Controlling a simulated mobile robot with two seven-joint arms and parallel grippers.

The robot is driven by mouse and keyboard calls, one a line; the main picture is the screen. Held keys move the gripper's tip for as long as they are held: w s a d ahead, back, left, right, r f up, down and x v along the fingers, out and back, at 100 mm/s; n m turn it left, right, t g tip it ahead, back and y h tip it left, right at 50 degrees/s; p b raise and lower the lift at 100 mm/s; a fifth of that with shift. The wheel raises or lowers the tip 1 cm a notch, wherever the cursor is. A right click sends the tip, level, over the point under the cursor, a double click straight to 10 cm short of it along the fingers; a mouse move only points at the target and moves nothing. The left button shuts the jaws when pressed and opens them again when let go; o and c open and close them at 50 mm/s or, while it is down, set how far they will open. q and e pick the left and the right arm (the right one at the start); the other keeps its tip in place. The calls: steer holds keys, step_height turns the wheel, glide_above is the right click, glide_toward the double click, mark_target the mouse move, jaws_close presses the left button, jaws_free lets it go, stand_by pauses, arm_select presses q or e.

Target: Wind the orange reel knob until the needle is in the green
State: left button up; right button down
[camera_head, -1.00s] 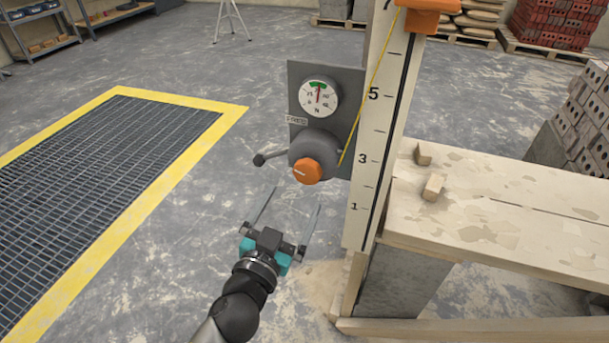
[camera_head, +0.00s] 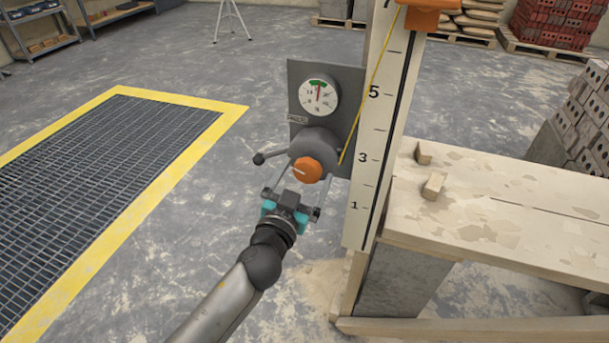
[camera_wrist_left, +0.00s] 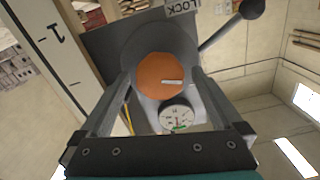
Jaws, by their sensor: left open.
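The orange knob (camera_head: 307,170) with a pale pointer mark sits on a grey reel drum (camera_head: 317,148) on a grey plate. The round gauge (camera_head: 319,95) is above it; its red needle points up toward the green band at the top. My left gripper (camera_head: 308,176) is open, with its fingers reaching up to either side of the knob. In the left wrist view the knob (camera_wrist_left: 161,74) lies between the fingers, with gaps showing, and the gauge (camera_wrist_left: 176,118) shows below it. My right gripper is not in view.
A black-ended lever (camera_head: 260,158) sticks out left of the drum. The tall numbered post (camera_head: 376,150) and yellow line stand just right. A plank bench (camera_head: 500,210) with two small blocks is further right. Open floor lies left, beside the yellow-edged grating (camera_head: 90,160).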

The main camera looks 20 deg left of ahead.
arm_select(q)
steer(key=c, duration=1.3)
steer(key=shift+m, duration=0.8)
steer(key=shift+m+p, duration=0.35)
steer(key=shift+m, duration=1.25)
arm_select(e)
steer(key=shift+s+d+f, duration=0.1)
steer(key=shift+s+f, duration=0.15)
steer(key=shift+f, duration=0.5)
arm_select(q)
steer(key=o, duration=1.3)
steer(key=shift+s, duration=0.1)
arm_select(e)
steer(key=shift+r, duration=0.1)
